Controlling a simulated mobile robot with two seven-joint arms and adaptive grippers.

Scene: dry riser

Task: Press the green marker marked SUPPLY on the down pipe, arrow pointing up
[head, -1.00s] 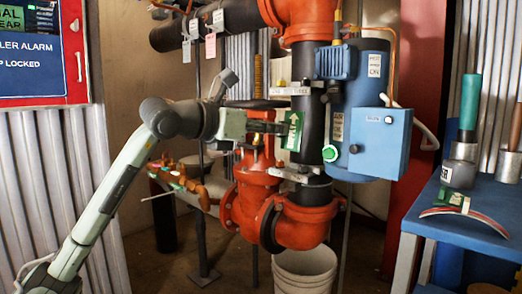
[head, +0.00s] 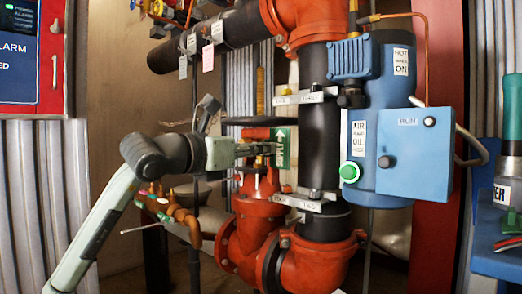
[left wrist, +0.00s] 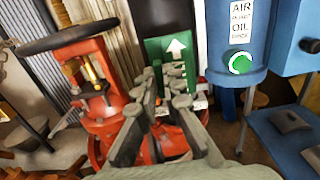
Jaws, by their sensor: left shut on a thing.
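The green marker (head: 281,149) carries white lettering and an arrow; its face shows in part in the head view. In the left wrist view the marker (left wrist: 178,58) stands upright beyond the fingers, its white arrow pointing up. My left gripper (head: 266,149) is shut on the marker; its fingers also show in the left wrist view (left wrist: 164,88) and cover the marker's lower part. The black down pipe (head: 321,150) stands just right of the marker. In the head view a narrow gap shows between them; the depth between them is unclear. My right gripper is not in view.
A red valve (head: 262,205) with a dark handwheel stands below and behind my left gripper. Metal clamps (head: 303,202) ring the pipe. A blue unit with a box (head: 415,153) and green button (head: 350,172) is close on the right. A red alarm panel (head: 34,58) is at left.

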